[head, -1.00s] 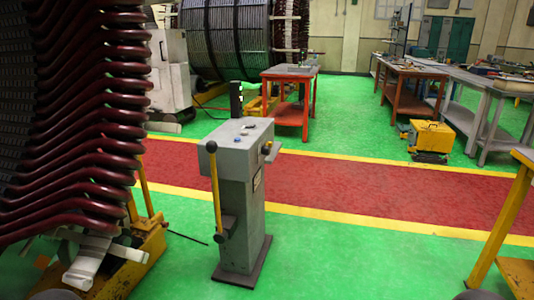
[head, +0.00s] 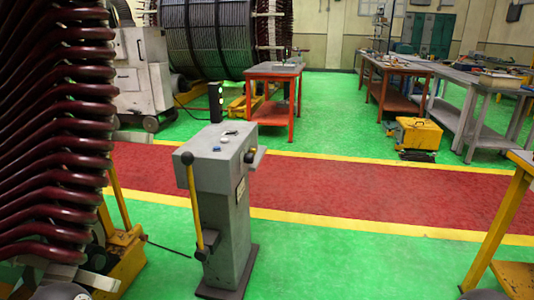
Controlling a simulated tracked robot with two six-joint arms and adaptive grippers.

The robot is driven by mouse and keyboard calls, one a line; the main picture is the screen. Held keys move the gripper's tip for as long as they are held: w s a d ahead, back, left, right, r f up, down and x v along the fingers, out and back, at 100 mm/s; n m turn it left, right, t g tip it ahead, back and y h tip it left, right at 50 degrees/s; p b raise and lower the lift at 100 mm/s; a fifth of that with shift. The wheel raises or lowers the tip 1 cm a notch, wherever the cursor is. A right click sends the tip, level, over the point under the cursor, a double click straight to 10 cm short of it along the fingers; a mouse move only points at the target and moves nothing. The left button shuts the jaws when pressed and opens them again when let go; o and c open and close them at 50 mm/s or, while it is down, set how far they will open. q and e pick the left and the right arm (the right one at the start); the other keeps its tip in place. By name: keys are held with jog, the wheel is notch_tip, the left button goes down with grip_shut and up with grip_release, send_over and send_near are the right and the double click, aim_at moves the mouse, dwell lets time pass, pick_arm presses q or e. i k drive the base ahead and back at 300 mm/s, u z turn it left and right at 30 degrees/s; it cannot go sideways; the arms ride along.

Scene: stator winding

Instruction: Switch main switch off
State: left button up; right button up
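A grey control pedestal (head: 226,205) stands upright on the green floor, a little left of centre in the head view. A yellow lever (head: 193,208) with a dark round knob at its top stands on the pedestal's left front side, close to vertical. Small buttons or knobs (head: 223,139) sit on the pedestal's sloped top. A small light grey handle (head: 258,159) sticks out on its right side. I cannot tell which of these is the main switch. Neither of my grippers is in view.
A large stator with dark red coil ends (head: 60,150) fills the left edge, with a yellow stand (head: 122,255) below it. A yellow-legged table (head: 497,230) stands at the right edge. An orange table (head: 273,88) is behind the pedestal. Floor right of the pedestal is clear.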

aim_at(249, 158)
jog(key=z, duration=0.05)
jog(key=i, duration=1.6)
jog(key=u, duration=0.3)
